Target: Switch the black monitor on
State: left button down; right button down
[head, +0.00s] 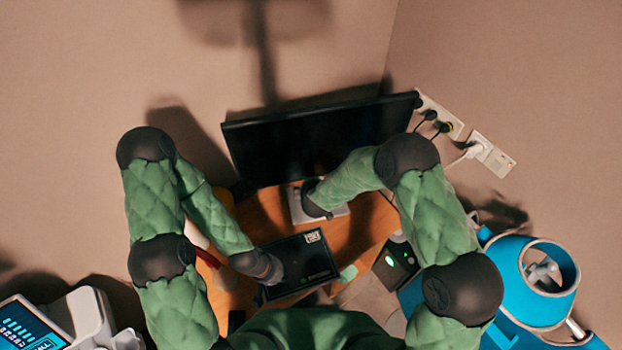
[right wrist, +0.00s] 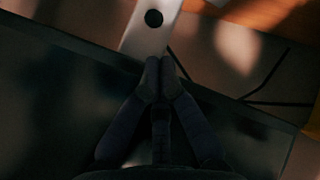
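The black monitor (head: 320,137) stands at the back of the wooden desk, and its screen is dark. In the right wrist view its dark panel (right wrist: 60,100) fills much of the picture, with the pale stand (right wrist: 150,32) and a round black spot on it beyond the panel's edge. My right gripper (right wrist: 160,66) has its fingertips together, over the panel's edge in line with the stand. Whether they touch it I cannot tell. In the head view my arm hides the right fingers. My left gripper (head: 272,270) is at a flat black device (head: 302,258); its fingers are unclear.
The wooden desk (head: 262,215) is crowded. Wall sockets with plugs (head: 478,150) are right of the monitor. A dark unit with green lights (head: 393,264) and a blue machine (head: 523,285) stand at right. A white device with a screen (head: 88,318) is at lower left.

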jog(key=shift+w, duration=0.15)
pick_arm(q)
jog(key=shift+r, duration=0.1)
dwell(0.3)
jog(key=shift+r, duration=0.2)
pick_arm(e)
jog(key=shift+s+d, duration=0.2)
jog(key=shift+s, duration=0.6)
pick_arm(q)
jog(key=shift+r+p, duration=0.35)
jog(key=shift+p, duration=0.25)
pick_arm(e)
jog(key=s, duration=0.2)
jog(key=s+d, duration=0.1)
jog(key=s, duration=0.2)
jog(key=shift+d, duration=0.15)
